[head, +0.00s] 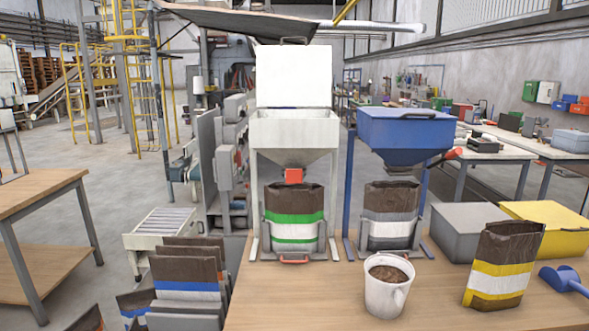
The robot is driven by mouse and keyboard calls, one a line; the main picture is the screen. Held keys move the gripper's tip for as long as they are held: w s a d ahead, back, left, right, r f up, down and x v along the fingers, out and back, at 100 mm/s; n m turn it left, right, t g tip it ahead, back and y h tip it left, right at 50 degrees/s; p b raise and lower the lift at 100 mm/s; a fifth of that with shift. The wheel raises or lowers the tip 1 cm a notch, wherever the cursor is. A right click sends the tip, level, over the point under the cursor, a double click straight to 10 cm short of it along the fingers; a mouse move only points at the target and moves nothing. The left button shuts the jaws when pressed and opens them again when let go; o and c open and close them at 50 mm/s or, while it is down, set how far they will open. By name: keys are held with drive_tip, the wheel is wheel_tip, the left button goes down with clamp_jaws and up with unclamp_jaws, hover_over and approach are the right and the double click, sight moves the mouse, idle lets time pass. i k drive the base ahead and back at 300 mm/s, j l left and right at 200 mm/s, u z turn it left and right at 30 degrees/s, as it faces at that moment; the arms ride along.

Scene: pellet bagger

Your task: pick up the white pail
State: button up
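The white pail (385,299) stands upright on the wooden table (330,302), near its front edge and right of the picture's middle. It is filled with brown pellets (388,274) close to the rim. Nothing covers the pail in this view. My gripper is not in view.
Behind the pail stand a white hopper (294,129) with its lid up and a blue hopper (405,130) with its lid down. A green-striped bag (294,219) and a grey-striped bag (390,215) stand below them. To the right are a yellow-striped bag (503,266), a blue scoop (562,279), and grey (468,226) and yellow (550,225) bins.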

sight(389, 278)
drive_tip(key=i+l+u, duration=0.1)
drive_tip(key=i+u, duration=0.2)
drive_tip(key=i+l+u, duration=0.35)
drive_tip(key=i, duration=0.15)
drive_tip(key=i+l+u, duration=0.3)
drive_tip(key=i+j, duration=0.05)
drive_tip(key=i, duration=0.05)
